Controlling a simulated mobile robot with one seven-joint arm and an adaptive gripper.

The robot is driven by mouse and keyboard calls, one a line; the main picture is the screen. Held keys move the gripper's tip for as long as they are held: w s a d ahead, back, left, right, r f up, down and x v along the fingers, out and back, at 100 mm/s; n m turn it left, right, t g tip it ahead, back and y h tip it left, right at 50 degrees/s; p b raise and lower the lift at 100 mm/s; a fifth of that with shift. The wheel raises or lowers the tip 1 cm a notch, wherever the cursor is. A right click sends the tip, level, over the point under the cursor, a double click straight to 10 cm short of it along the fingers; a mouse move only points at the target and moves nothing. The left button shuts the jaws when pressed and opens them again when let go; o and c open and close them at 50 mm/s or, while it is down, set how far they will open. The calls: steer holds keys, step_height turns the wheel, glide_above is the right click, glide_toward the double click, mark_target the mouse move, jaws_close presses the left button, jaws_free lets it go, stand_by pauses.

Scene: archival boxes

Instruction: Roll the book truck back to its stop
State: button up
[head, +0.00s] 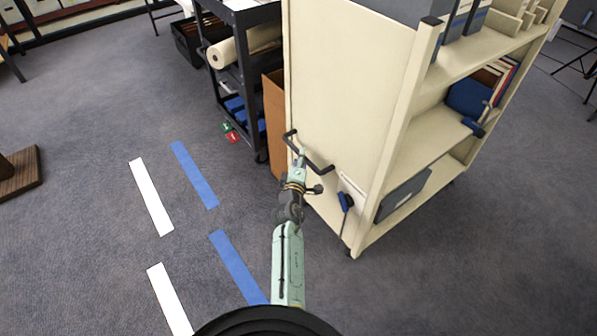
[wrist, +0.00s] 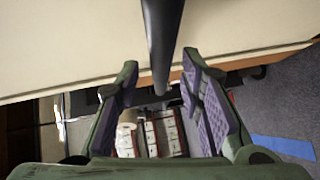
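The book truck (head: 345,95) is a cream shelf unit on casters, standing right of centre in the head view with its end panel facing me. A dark bar handle (head: 318,166) sticks out from that panel. It also shows in the wrist view as a dark bar (wrist: 162,40) running down between my fingers. My gripper (head: 300,158) is at the handle. In the wrist view my gripper (wrist: 160,68) is open, its purple-padded fingers on either side of the bar with gaps showing. Contact with the bar cannot be told. I cannot make out the stop.
Blue tape (head: 195,175) and white tape (head: 151,197) mark the floor to the left, which is clear. A black cart (head: 243,70) with rolls stands behind left, near a brown panel (head: 274,120). Small red and green items (head: 232,138) lie by it. A wooden base (head: 20,172) stands far left.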

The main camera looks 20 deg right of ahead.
steer(key=v, duration=0.9)
steer(key=shift+d, duration=0.15)
